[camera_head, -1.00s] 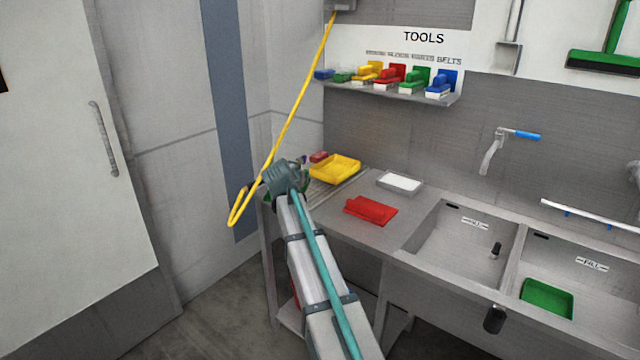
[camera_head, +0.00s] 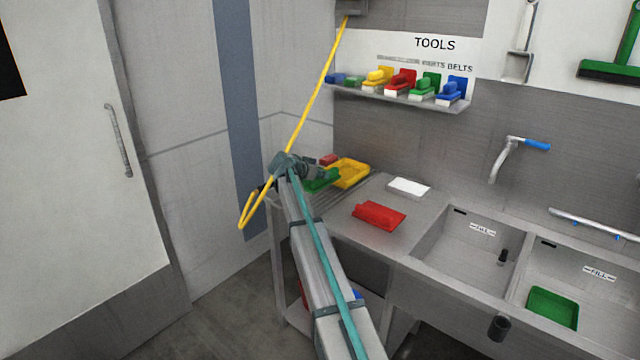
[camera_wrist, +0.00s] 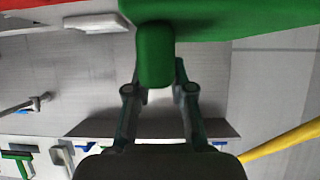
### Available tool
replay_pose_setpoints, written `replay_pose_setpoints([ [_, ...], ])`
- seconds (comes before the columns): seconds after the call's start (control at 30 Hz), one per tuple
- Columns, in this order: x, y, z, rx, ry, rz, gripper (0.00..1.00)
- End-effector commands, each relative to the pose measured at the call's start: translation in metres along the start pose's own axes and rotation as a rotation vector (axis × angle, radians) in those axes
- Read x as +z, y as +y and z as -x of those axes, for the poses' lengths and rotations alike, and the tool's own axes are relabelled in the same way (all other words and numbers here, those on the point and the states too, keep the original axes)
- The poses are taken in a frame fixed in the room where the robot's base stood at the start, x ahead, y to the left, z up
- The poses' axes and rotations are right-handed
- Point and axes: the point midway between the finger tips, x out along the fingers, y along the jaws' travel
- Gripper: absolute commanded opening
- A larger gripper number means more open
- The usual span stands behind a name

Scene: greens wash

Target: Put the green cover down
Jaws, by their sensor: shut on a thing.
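The green cover (camera_head: 322,181) is at the left end of the counter, beside the yellow tray, partly hidden behind my arm. In the wrist view the green cover (camera_wrist: 225,18) fills the top right, with its block-shaped handle (camera_wrist: 155,52) between my fingers. My gripper (camera_head: 312,170) is shut on this handle; its two fingers also show in the wrist view (camera_wrist: 158,72). I cannot tell whether the cover touches the ribbed surface under it.
A yellow tray (camera_head: 349,172) and a small red block (camera_head: 328,159) lie just behind and right. A red cover (camera_head: 379,215) and a white tray (camera_head: 408,187) are on the counter. A green tray (camera_head: 553,308) is in the right sink.

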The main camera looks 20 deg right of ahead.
Motion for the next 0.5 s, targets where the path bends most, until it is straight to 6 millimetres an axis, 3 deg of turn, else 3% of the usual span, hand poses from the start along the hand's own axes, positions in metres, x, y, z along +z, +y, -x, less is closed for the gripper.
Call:
replay_pose_setpoints([
  [0.2, 0.016, -0.019, -0.027, 0.000, 0.001, 0.002, 0.00],
  [0.5, 0.026, -0.029, -0.040, -0.001, 0.001, 0.001, 0.00],
])
